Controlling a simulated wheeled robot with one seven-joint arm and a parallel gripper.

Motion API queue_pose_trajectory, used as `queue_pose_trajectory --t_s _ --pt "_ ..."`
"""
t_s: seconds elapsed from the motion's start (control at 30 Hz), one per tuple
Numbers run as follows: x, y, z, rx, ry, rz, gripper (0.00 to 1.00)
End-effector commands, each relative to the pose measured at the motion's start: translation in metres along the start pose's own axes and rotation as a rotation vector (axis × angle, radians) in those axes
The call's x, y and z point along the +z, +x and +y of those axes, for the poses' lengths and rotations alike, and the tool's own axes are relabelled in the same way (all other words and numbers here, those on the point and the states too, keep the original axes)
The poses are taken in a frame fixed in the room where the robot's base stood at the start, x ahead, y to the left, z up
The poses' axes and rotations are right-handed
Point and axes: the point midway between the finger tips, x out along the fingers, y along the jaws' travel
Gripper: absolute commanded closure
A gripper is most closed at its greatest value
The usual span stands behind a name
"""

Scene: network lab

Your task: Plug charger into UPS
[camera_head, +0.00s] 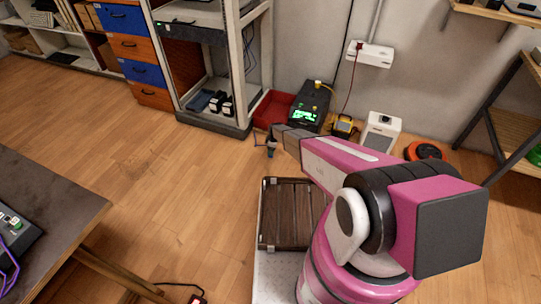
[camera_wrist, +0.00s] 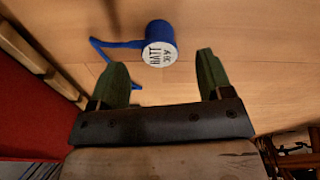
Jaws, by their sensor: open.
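The charger (camera_wrist: 160,42) shows in the wrist view as a blue cylinder with a white end face marked "96 WATT" and a blue cable trailing left. It appears to be on or near the wooden floor. My gripper (camera_wrist: 161,62) is open, with its two green fingers on either side of the charger's near end and a gap on both sides. Whether it is level with the fingertips or beyond them is hard to tell. In the head view my gripper (camera_head: 270,142) is low over the floor. A black box with a lit green display (camera_head: 306,115), possibly the UPS, stands by the wall.
A red bin (camera_head: 272,107) stands left of the black box; red also fills the wrist view's left edge. A yellow device (camera_head: 344,126), a white unit (camera_head: 381,133) and an orange reel (camera_head: 426,151) stand right. A rack (camera_head: 214,120) is left. Floor (camera_head: 170,190) is open.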

Motion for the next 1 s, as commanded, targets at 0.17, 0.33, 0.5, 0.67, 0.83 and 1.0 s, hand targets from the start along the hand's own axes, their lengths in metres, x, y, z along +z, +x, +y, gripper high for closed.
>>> queue_pose_trajectory --t_s 0.17,0.33,0.5,0.67,0.83,1.0 --pt "-0.002 0.021 0.002 0.000 0.000 0.000 0.27" --pt "-0.003 0.045 0.002 0.000 0.000 0.000 0.27" --pt "-0.002 0.050 0.001 0.000 0.000 0.000 0.27" --pt "-0.002 0.049 0.000 0.000 0.000 0.000 0.27" --pt "-0.002 0.049 0.000 0.000 0.000 0.000 0.57" --pt "-0.002 0.049 0.001 0.000 0.000 0.000 0.79"
